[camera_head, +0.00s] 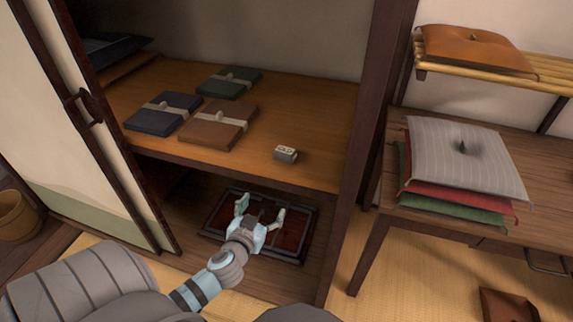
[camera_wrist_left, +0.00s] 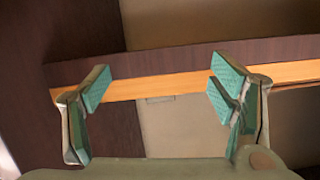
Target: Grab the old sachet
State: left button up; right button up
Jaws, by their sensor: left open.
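A small grey block-like item with a pale marked top (camera_head: 285,154), possibly the old sachet, lies near the front edge of the wooden cupboard shelf (camera_head: 320,170). I cannot tell for sure that it is the sachet. My left gripper (camera_head: 260,207) is open and empty, lower than the shelf and in front of it, over a dark tray. In the left wrist view its two teal-padded fingers (camera_wrist_left: 160,88) stand wide apart, with a strip of wood (camera_wrist_left: 190,82) behind them. The sachet cannot be made out there. My right gripper does not show.
Three wrapped flat bundles, dark blue (camera_head: 158,124), green (camera_head: 236,76) and brown (camera_head: 205,133), lie on the shelf. The red-brown tray (camera_head: 304,248) is below. A sliding door stands left, a post (camera_head: 350,200) right, then a table with stacked cushions (camera_head: 440,145).

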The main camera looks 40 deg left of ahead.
aim_at(283, 154)
pick_arm(q)
notch_tip(283, 154, up, 9)
jog(key=w+d+n+t, duration=0.1)
jog(key=w+t, duration=0.1)
jog(key=t, duration=0.1)
jog(key=x, duration=0.9)
jog(key=a+f+x, duration=0.1)
jog(key=x, duration=0.4)
jog(key=shift+s, duration=0.2)
jog(key=shift+s+d, duration=0.1)
jog(key=c, duration=1)
